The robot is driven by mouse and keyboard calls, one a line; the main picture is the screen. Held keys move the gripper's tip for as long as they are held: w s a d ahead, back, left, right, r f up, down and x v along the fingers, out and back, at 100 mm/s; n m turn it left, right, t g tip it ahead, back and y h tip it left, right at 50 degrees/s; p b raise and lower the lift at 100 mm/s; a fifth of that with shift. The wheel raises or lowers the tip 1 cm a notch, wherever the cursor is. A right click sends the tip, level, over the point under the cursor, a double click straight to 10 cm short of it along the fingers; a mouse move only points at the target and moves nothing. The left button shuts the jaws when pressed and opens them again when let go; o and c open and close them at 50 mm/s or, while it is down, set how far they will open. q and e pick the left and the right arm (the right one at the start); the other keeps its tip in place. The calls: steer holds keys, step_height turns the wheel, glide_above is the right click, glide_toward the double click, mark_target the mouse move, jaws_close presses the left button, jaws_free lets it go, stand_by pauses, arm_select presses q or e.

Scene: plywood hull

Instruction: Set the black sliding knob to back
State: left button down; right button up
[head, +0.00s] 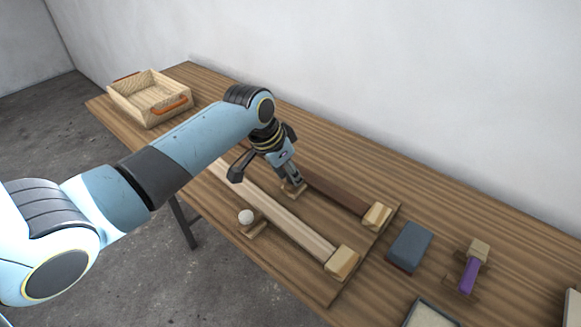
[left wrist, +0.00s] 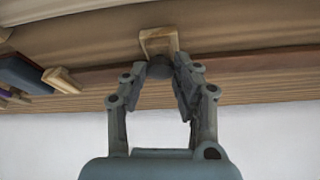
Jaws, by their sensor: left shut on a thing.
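The black knob (left wrist: 158,71) shows as a dark round shape between the fingertips in the left wrist view. It is on a small light-wood slider block (left wrist: 158,42), which also shows in the head view (head: 292,190) beside the dark brown rail (head: 335,194). My left gripper (head: 294,181) reaches down over the block and is shut on the knob. In the left wrist view both fingers (left wrist: 170,75) lie against its sides. The gripper hides the knob in the head view. My right gripper is not in view.
A pale rail (head: 280,217) runs parallel in front, with a white knob (head: 246,217) beside it. Wooden end blocks (head: 341,262) (head: 377,216) close both rails at the right. A blue-grey block (head: 409,246) and purple piece (head: 468,276) lie further right. A crate (head: 150,98) stands at the far left.

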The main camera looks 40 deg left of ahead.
arm_select(q)
steer(key=shift+s, duration=0.25)
steer(key=shift+w, duration=0.15)
steer(key=c, duration=1.1)
jaws_free()
steer(key=shift+o, duration=0.4)
steer(key=shift+r, duration=0.15)
steer(key=v, duration=1.1)
steer(key=shift+r, duration=0.3)
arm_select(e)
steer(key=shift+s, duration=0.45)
